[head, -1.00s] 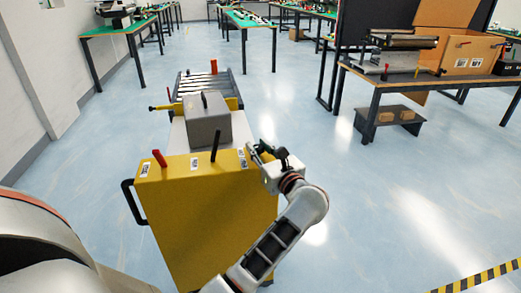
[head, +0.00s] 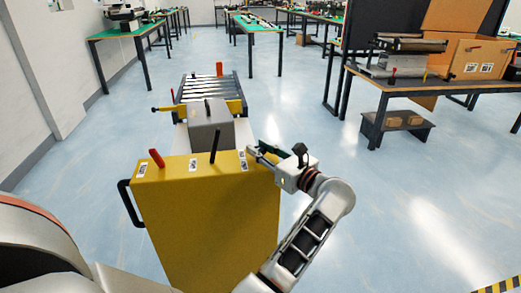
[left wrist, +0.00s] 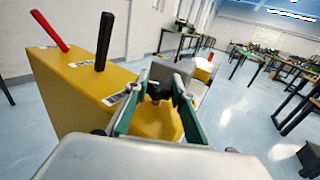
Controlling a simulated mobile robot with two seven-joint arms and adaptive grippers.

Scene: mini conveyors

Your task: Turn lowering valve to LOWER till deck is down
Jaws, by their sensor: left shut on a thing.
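A yellow lift cart body (head: 205,220) stands in front of me, with a red lever (head: 156,158), a black lever (head: 216,147) and white labels on its top. My left gripper (head: 254,153) is at the right end of that top, by a label. In the left wrist view its fingers (left wrist: 157,97) are shut on a small black knob (left wrist: 159,88), which I take as the lowering valve. Its turn position cannot be read. The white deck (head: 180,139) behind the cart body carries a grey box (head: 208,115); the box's lower part is hidden.
A roller conveyor (head: 194,87) with a yellow bar stands just beyond the deck. A black handle (head: 128,203) sticks out at the cart's left. A table (head: 420,84) with a machine and cardboard boxes stands at right. The floor to the cart's right is clear.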

